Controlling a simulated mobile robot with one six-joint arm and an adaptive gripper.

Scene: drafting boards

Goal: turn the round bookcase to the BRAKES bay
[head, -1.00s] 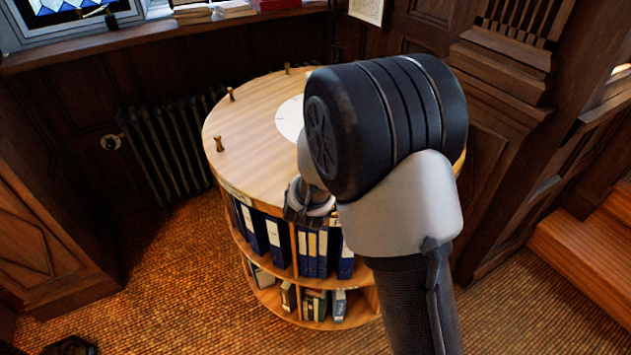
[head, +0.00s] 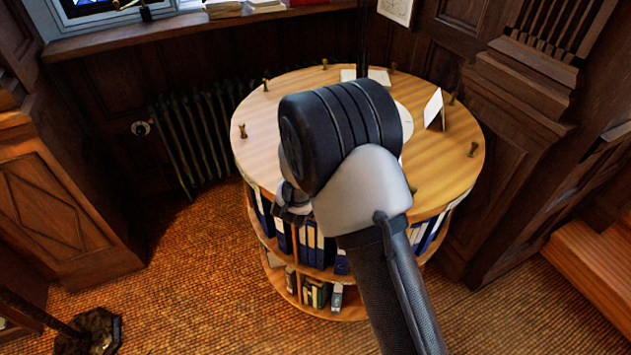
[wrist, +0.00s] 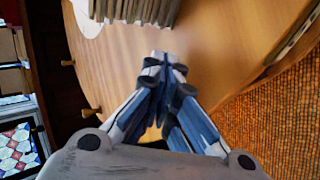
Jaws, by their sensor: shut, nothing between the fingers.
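The round bookcase (head: 440,165) stands in the middle of the head view. It has a light wooden top with small pegs around the rim and shelves of binders below. My arm covers its front and part of its top. No BRAKES label is readable. My gripper (head: 292,208) is at the front left rim in the head view, mostly hidden by my wrist. In the wrist view, my gripper (wrist: 163,58) has its fingers together and empty, over the wooden top (wrist: 235,35). Whether it touches the bookcase cannot be told.
A white card (head: 434,108) stands on the top, with papers (head: 366,77) at the back. A radiator (head: 190,135) and panelled wall are behind. Wooden steps (head: 592,265) are at right, a dark stand base (head: 95,330) at lower left. Floor in front is clear.

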